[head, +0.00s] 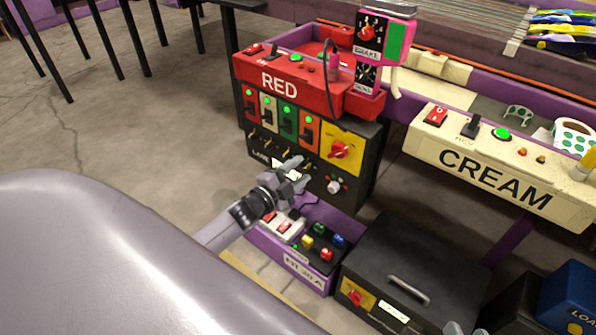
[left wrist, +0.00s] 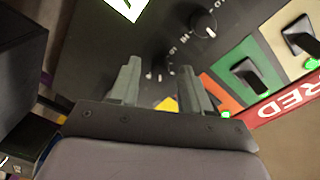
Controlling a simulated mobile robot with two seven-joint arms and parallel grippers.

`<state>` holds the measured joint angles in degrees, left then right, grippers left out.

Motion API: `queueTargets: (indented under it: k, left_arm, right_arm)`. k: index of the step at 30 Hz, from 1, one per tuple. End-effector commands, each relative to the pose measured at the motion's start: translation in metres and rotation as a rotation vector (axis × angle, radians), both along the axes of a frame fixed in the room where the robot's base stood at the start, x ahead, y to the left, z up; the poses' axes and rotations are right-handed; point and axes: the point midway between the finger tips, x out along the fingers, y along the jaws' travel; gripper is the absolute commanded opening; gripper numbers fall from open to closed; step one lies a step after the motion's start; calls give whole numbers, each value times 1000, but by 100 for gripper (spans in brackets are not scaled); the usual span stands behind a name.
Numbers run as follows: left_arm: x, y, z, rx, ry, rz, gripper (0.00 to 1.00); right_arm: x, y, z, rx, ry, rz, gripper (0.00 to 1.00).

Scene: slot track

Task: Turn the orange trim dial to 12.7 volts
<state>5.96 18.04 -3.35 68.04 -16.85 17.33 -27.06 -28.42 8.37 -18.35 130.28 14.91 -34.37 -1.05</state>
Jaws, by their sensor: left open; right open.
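The black supply panel (head: 258,153) stands under the red RED box in the head view. Its red, cream, green and orange switch plates run along the top, with a row of small trim dials below. My left gripper (head: 297,171) is open in front of the panel's lower part and hides some of it. In the left wrist view, the orange plate (left wrist: 220,92) is partly behind a finger. A dark dial with white marks, apparently the orange trim dial (left wrist: 167,70), shows between the open fingers (left wrist: 160,68). Its reading is too small to tell.
A yellow plate with a red knob (head: 340,150) and a white-marked knob (head: 334,185) sit right of the gripper. Below are a purple button box (head: 310,268) and a black case (head: 405,262) with a handle. The CREAM station (head: 495,180) stands at right.

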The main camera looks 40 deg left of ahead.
Motion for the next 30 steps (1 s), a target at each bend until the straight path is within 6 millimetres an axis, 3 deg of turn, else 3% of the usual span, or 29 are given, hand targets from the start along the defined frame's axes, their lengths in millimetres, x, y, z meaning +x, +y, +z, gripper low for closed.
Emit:
queueTargets:
  k: [15, 30]
  left_arm:
    - [-63, 6, 2, -1, 2, 0, 47]
    - [-68, 7, 2, 0, 1, 0, 47]
  right_arm:
    - [-5, -16, 6, -107, -4, -32, 43]
    - [-8, -20, 1, -125, 4, -33, 43]
